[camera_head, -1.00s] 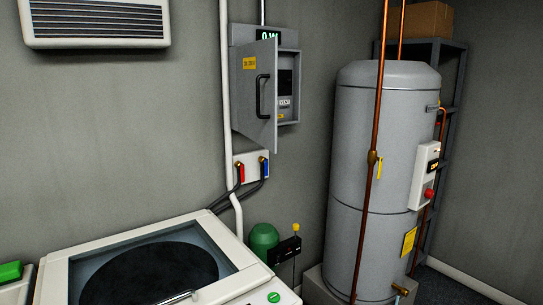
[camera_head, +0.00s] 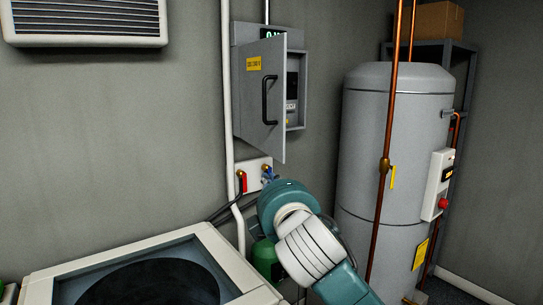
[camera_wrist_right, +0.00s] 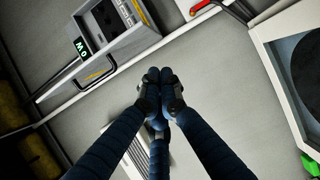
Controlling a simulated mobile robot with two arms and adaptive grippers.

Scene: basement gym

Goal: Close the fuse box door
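The fuse box (camera_head: 297,88) is a grey metal box on the wall, with a small green display on top. Its grey door (camera_head: 262,100) has a yellow label and a black handle (camera_head: 266,100). The door is hinged on the left and stands open, with breakers visible behind its free edge. The fuse box also shows at the upper left of the right wrist view (camera_wrist_right: 128,38). My right arm rises below the door in the head view. My right gripper (camera_wrist_right: 160,76) has its fingers together and empty, apart from the door. My left gripper is out of view.
A valve plate (camera_head: 254,175) with red and blue levers is below the box. A white pipe (camera_head: 228,110) runs left of it. A grey tank (camera_head: 385,150) and copper pipe (camera_head: 390,110) stand right. A white top-loading machine (camera_head: 50,277) is at lower left.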

